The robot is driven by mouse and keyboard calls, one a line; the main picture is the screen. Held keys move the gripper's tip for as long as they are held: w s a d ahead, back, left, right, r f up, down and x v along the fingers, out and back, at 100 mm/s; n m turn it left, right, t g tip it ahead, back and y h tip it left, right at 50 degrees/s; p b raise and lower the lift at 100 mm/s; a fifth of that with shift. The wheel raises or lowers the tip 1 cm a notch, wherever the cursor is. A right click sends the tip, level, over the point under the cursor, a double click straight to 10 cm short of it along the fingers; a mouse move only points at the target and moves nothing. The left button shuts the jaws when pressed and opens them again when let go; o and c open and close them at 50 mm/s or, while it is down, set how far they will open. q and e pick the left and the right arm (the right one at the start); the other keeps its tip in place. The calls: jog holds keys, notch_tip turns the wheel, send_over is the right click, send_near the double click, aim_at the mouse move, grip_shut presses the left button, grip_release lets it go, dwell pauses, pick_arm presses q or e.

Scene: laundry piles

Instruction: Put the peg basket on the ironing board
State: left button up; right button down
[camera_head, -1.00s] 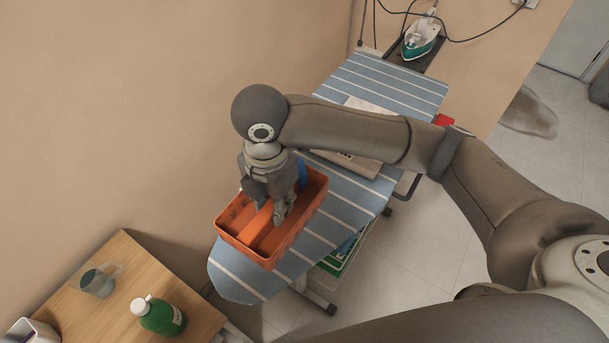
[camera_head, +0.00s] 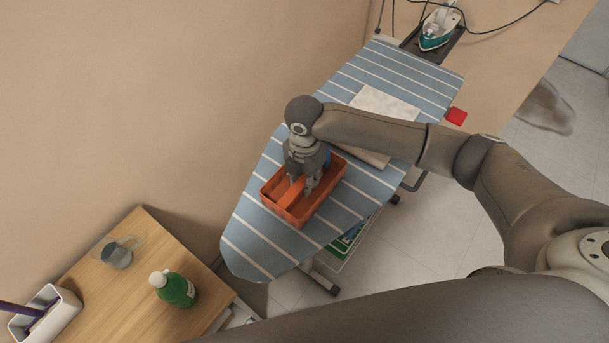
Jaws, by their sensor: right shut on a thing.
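The orange peg basket (camera_head: 306,212) is a shallow tray with a raised divider. It appears level over the blue and white striped ironing board (camera_head: 250,237), near its middle; I cannot tell whether its base touches the cover. My right gripper (camera_head: 303,187) points down into the basket and is shut on its central divider. The gripper and wrist hide the basket's far part, where something blue shows. My left gripper is out of view.
A folded cream cloth (camera_head: 383,104) lies on the board beyond my arm. An iron (camera_head: 440,27) rests at the far end. A wooden table (camera_head: 137,275) at lower left holds a green bottle (camera_head: 175,289), a glass jug (camera_head: 117,254) and a white holder (camera_head: 45,312).

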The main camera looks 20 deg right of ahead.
aim_at(304, 179)
jog(key=shift+f, duration=0.1)
jog(key=c, duration=1.2)
grip_release()
notch_tip(304, 179, up, 12)
jog(key=b, duration=0.2)
jog(key=shift+s+a, duration=0.1)
